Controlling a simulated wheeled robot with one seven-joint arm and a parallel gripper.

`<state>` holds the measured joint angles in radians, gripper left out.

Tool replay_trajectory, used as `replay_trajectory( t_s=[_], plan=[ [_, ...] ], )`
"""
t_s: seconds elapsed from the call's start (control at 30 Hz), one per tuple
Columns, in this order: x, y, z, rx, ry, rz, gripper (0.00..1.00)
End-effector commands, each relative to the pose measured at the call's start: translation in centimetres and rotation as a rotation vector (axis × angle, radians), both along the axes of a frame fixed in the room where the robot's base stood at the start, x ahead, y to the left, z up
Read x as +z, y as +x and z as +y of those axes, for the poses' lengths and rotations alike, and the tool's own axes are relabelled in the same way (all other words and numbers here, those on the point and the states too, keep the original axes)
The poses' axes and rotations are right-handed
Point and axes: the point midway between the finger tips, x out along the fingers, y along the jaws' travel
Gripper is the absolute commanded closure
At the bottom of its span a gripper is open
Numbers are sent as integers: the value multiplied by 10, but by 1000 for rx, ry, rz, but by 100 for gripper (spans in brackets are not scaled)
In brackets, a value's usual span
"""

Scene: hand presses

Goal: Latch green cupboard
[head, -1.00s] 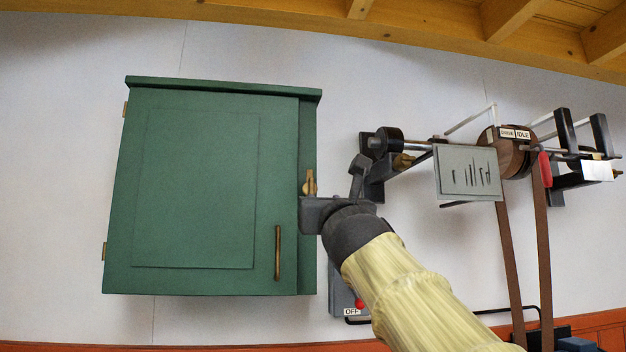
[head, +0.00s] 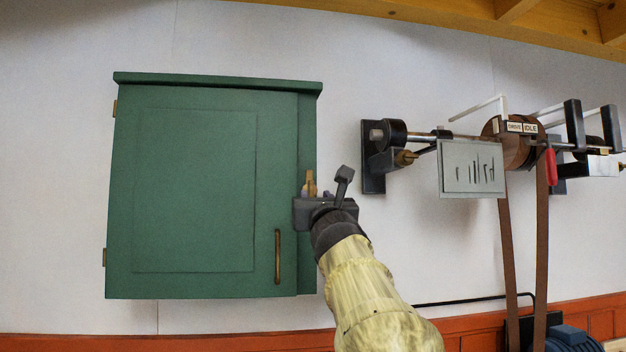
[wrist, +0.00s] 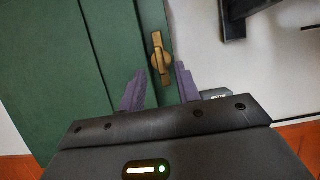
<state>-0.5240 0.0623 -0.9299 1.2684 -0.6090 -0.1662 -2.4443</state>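The green cupboard (head: 195,190) hangs on the wall with its door closed against the frame. A brass turn latch (head: 310,184) sits on the cupboard's right edge strip, standing roughly upright. In the wrist view the brass latch (wrist: 160,58) lies just beyond and between the fingertips. My gripper (wrist: 158,82) is open, with a purple finger on each side and nothing held. In the head view my gripper (head: 325,195) is at the cupboard's right edge, just below and right of the latch, partly covering its lower end.
A brass door handle (head: 278,256) is low on the door. To the right, a wall-mounted line shaft (head: 430,137) with pulleys, belts and a grey sign (head: 471,168) juts out. A blue motor (head: 568,340) stands low right. The wall below the cupboard is clear.

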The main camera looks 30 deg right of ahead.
Motion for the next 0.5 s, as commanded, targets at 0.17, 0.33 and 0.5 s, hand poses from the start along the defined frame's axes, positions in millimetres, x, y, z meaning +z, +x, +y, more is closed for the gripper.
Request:
replay_trajectory(
  t_s=[0.17, 0.33, 0.5],
  plan=[
    [10, 14, -5, -3, -2, 5, 67],
    [16, 27, -8, -3, -1, 3, 67],
    [19, 37, -11, -2, -1, 2, 67]
  ],
)
